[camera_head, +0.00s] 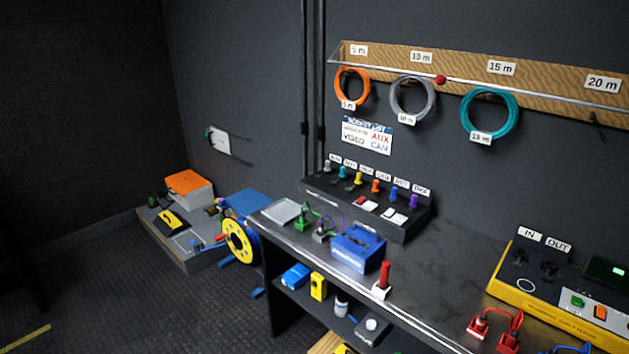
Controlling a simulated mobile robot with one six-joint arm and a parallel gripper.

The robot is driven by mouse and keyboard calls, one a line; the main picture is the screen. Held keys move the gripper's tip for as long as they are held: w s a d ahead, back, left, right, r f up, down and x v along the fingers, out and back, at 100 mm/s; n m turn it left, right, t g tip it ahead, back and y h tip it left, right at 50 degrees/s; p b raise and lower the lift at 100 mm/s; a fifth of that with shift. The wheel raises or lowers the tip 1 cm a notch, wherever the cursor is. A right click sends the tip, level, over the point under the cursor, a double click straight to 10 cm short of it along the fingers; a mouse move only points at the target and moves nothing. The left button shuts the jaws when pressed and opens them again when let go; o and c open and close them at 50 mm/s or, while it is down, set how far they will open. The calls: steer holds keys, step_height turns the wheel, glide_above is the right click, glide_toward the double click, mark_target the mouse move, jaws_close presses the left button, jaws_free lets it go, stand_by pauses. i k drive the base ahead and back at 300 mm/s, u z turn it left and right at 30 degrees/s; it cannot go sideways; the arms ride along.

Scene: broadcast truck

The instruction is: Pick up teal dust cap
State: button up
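A small teal piece (342,172), which looks like the teal dust cap, stands on the sloped black panel (418,227) at the back of the dark workbench (432,268). It is second from the left in a row of coloured pieces, between a grey one (327,166) and a yellow one (358,179). It is too small to make out its exact shape or how it is seated. White labels stand behind the row. My gripper is not in view.
A blue box (358,249) and a green clip-like piece (302,222) stand in front of the panel. A red-handled item (383,279) is at the bench's front edge. A yellow-edged console (535,305) is at right.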

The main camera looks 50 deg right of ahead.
mark_target(342, 174)
steer(key=u, duration=0.55)
steer(key=i, duration=1.1)
steer(key=z, duration=4.5)
steer(key=i, duration=0.1)
steer(key=u, duration=3.05)
